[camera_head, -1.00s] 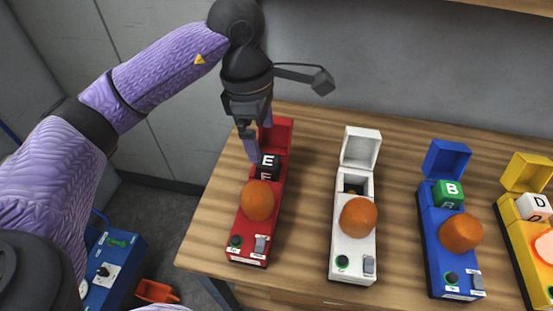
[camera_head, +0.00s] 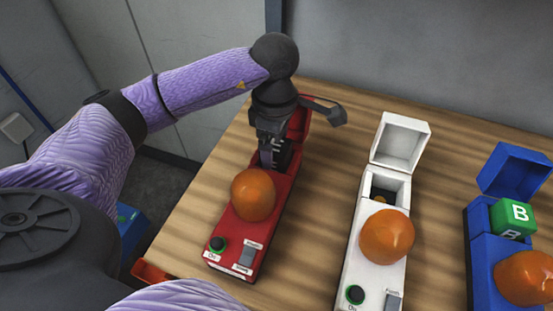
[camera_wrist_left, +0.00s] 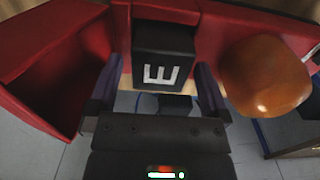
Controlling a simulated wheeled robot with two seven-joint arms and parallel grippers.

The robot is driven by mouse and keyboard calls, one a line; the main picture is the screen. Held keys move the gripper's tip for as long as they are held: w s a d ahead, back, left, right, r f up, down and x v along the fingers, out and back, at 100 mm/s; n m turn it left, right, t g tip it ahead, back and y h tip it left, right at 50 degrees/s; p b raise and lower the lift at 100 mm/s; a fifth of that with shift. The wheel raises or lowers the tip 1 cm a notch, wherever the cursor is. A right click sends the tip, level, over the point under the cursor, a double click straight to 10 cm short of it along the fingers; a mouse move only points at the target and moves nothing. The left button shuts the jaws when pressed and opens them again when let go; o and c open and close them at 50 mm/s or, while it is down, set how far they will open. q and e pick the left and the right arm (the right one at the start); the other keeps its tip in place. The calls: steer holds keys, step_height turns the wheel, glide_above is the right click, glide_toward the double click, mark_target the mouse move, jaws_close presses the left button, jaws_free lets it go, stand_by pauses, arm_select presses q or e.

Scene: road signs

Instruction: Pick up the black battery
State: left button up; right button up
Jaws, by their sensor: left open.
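The black battery (camera_wrist_left: 163,52) with a white letter E sits at the red box's (camera_head: 237,235) battery compartment, between its raised lid and the orange dome. In the head view the battery (camera_head: 286,150) is partly hidden by my gripper. My left gripper (camera_head: 272,157) points down at it from above. In the left wrist view, the fingers of my left gripper (camera_wrist_left: 161,88) are open, one on each side of the battery. I cannot tell whether they touch it. My right gripper is not in view.
A white box (camera_head: 365,262) with its lid up stands to the right; its compartment holds no lettered battery. Farther right is a blue box (camera_head: 482,262) with a green B battery (camera_head: 514,216). Orange domes top the boxes. Bare wooden table (camera_head: 315,205) lies between them.

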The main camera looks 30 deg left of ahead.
arm_select(q)
steer(key=shift+f, duration=0.55)
jaws_close()
steer(key=shift+r, duration=0.15)
step_height(320, 180, up, 9)
steer(key=shift+r+p, duration=0.1)
steer(key=shift+p, duration=1.05)
steer(key=shift+r, duration=0.35)
